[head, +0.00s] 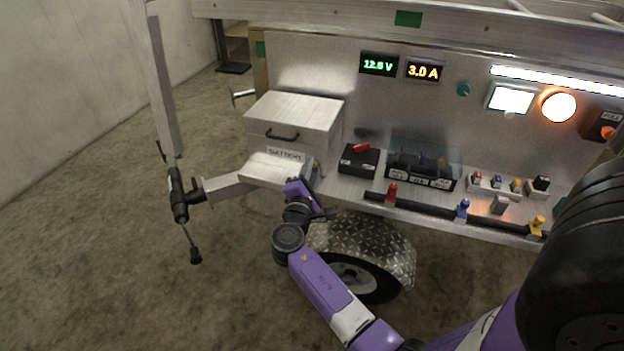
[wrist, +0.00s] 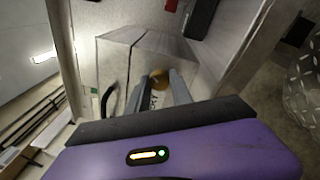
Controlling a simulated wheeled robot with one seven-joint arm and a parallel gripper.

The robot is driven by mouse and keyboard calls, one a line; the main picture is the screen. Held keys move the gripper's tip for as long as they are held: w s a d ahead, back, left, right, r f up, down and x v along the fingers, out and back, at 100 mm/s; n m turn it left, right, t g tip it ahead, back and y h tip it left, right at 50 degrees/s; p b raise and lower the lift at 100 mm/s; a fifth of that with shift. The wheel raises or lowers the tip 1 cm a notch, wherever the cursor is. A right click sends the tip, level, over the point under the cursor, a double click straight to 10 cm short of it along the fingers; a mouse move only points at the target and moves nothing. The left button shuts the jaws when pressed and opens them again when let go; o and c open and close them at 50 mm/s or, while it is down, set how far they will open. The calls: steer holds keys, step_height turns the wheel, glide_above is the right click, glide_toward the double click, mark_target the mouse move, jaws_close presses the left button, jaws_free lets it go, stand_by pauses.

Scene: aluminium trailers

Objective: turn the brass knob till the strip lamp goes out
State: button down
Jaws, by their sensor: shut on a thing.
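The strip lamp (head: 560,80) glows white along the top right of the metal panel in the head view. The brass knob (wrist: 158,70) shows in the wrist view as a small round brass piece on the side of the pale battery box. My gripper (wrist: 159,84) has its two grey fingers closed on either side of the knob, with the knob held between their tips. In the head view my gripper (head: 314,174) is at the right side of the battery box (head: 292,122), and I cannot make out the knob there.
A black box with a red lever (head: 359,160) and a fuse block (head: 420,172) stand on the shelf right of the battery box. A black cable bar with coloured clips (head: 430,206) runs along the shelf front. The chequer-plate mudguard (head: 385,243) lies below my gripper.

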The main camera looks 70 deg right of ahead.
steer(key=shift+m, duration=0.4)
steer(key=c, duration=1.1)
jaws_free()
steer(key=shift+c, duration=0.2)
steer(key=shift+a, duration=0.1)
steer(key=v, duration=0.7)
steer(key=shift+a, duration=0.3)
